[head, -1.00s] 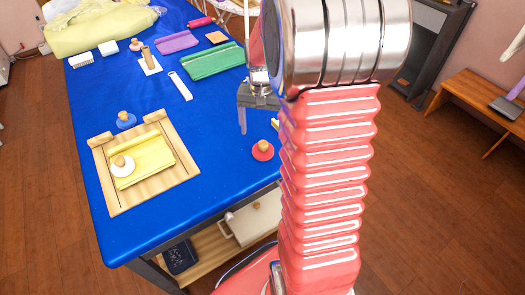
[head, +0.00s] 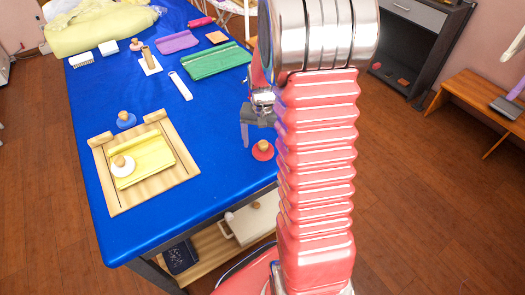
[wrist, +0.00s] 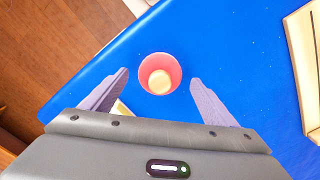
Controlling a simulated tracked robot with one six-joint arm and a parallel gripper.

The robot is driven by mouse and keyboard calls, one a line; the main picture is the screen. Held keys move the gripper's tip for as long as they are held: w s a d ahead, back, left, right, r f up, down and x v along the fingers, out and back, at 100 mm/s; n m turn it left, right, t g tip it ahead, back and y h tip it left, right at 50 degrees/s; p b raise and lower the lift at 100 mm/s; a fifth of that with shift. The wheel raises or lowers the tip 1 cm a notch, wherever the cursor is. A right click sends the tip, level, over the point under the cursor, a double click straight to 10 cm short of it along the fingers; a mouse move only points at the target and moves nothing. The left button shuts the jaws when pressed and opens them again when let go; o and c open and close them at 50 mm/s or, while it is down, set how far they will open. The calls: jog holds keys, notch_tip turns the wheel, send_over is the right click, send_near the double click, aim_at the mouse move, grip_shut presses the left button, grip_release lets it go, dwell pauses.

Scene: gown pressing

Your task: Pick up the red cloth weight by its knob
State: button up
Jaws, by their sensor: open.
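The red cloth weight (head: 263,151) is a round red disc with a wooden knob on top. It stands upright on the blue table near its right edge. In the wrist view the red weight (wrist: 160,74) lies ahead of and between my two fingertips, with its knob in the middle. My gripper (wrist: 160,82) is open and empty, with a finger to either side. In the head view my gripper (head: 250,132) hangs above and slightly left of the weight, pointing down. It appears apart from the weight.
A wooden board (head: 184,178) with folded yellow cloth and a white weight lies to the left. A blue weight (head: 125,120) stands behind it. Green cloth (head: 215,64) lies farther back. A small pale piece (wrist: 120,108) shows beside my left finger. The table around the red weight is mostly clear.

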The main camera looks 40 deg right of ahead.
notch_tip(320, 180, down, 2)
jog(key=shift+f, duration=0.1)
dwell(0.5)
jog(key=c, duration=1.6)
